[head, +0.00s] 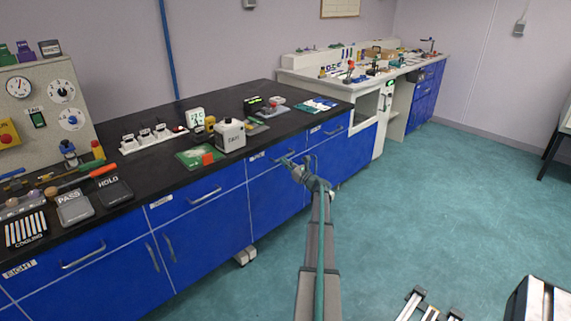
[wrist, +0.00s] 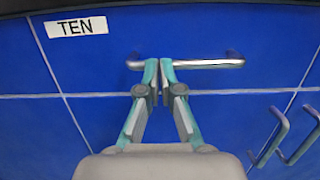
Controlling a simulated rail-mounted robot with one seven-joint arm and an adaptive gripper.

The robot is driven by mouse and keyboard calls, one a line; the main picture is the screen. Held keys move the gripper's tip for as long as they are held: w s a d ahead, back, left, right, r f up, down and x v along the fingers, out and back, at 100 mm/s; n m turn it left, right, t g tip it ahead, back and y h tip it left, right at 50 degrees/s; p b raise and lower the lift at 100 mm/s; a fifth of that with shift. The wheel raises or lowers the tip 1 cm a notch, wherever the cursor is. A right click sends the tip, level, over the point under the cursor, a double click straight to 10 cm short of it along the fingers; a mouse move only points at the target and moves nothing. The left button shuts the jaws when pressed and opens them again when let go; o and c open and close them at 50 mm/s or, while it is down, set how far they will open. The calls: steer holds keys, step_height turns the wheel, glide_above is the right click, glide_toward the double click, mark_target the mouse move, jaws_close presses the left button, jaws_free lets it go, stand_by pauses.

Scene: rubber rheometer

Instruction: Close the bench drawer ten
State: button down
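Drawer ten is a blue drawer front (wrist: 100,75) with a white TEN label (wrist: 76,28) at its upper left in the wrist view. Its silver bar handle (wrist: 210,64) runs horizontally across the front. My gripper (wrist: 159,70) is at the handle, with its two teal fingertips nearly together in front of the bar's left half. The fingers hide part of the bar; I cannot tell if they touch it. In the head view my gripper (head: 287,162) is at the same drawer, hiding part of its front. Any gap between the drawer and the bench is not clear.
The black bench top (head: 150,172) above carries a white box (head: 230,135), a green board (head: 198,158) and several small devices. Vertical door handles (wrist: 270,138) show at lower right in the wrist view. The green floor (head: 420,210) to the right is mostly free.

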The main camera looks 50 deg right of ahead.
steer(key=v, duration=1.4)
steer(key=s+a+f+n+g+y, duration=0.2)
steer(key=a+f+n+g, duration=0.4)
steer(key=a+f, duration=0.6)
steer(key=s+a+f+n+g+y, duration=0.3)
steer(key=a+f+n, duration=0.45)
steer(key=a, duration=0.85)
steer(key=s+a+f+n+g+y, duration=0.1)
steer(key=a+f+n+g+y, duration=0.1)
steer(key=a+f+n+g, duration=0.7)
steer(key=s+a+f+n+g, duration=0.1)
steer(key=s+a+f+n, duration=0.1)
steer(key=s+a, duration=0.35)
steer(key=s+a+f+n+g, duration=0.1)
steer(key=s+a+f+n, duration=0.15)
steer(key=a, duration=0.65)
steer(key=s+a+f+n+g, duration=0.1)
steer(key=s+a+f, duration=0.1)
steer(key=s+a, duration=0.4)
steer(key=s+a+f+n+g+h, duration=0.2)
steer(key=s+a+n+g+h, duration=0.55)
steer(key=s+a, duration=0.95)
step_height(320, 180, up, 13)
steer(key=d+n+t+y+p, duration=0.1)
steer(key=y+p, duration=0.1)
steer(key=p, duration=1)
steer(key=shift+s, duration=0.35)
steer(key=shift+d+t, duration=0.1)
steer(key=shift+t, duration=0.15)
